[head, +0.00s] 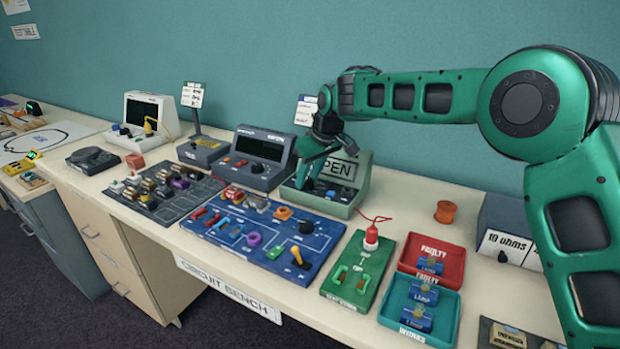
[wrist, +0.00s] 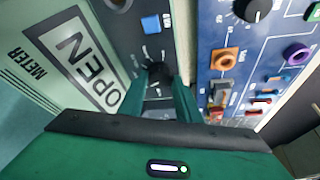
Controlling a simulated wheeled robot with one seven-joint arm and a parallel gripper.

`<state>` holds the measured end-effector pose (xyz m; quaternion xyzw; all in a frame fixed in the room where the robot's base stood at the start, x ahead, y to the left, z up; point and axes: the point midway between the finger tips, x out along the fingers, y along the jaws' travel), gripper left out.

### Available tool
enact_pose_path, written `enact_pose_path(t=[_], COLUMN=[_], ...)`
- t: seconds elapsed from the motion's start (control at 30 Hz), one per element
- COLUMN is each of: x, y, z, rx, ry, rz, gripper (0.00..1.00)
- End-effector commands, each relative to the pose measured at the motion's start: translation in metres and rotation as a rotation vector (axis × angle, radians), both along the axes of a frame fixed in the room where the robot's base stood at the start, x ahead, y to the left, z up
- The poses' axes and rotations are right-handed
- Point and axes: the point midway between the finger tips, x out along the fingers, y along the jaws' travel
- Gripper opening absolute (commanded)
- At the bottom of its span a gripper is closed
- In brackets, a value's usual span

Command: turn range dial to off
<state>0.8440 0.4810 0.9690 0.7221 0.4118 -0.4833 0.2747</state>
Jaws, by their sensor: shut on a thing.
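The meter (head: 336,207) is a pale green box near the wall on the bench, with a display reading OPEN, partly covered in the head view. In the wrist view its display (wrist: 82,62) is at the left, beside a dark control panel. The black range dial (wrist: 157,72) sits on that panel with small markings around it, too small to read. My gripper (wrist: 158,84) has one finger on each side of the dial and is shut on it. In the head view my gripper (head: 309,178) points down at the meter and hides the dial.
A blue button (wrist: 151,25) is on the panel near the dial. The blue circuit board (head: 270,262) lies just in front of the meter. A grey instrument (head: 250,160) stands left of it. A red-topped probe (head: 371,239) and red tray (head: 445,250) are to the right.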

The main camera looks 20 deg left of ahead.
Motion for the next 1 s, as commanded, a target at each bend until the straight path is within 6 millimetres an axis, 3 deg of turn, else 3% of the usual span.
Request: enact_pose_path(t=[0.5,1.0], x=[0.0000,0.0007], y=[0.0005,0.0003], z=[0.0013,0.0014], rx=[0.000,0.001], ry=[-0.005,-0.005], rz=[-0.354,-0.450], gripper=[0.08,0.08])
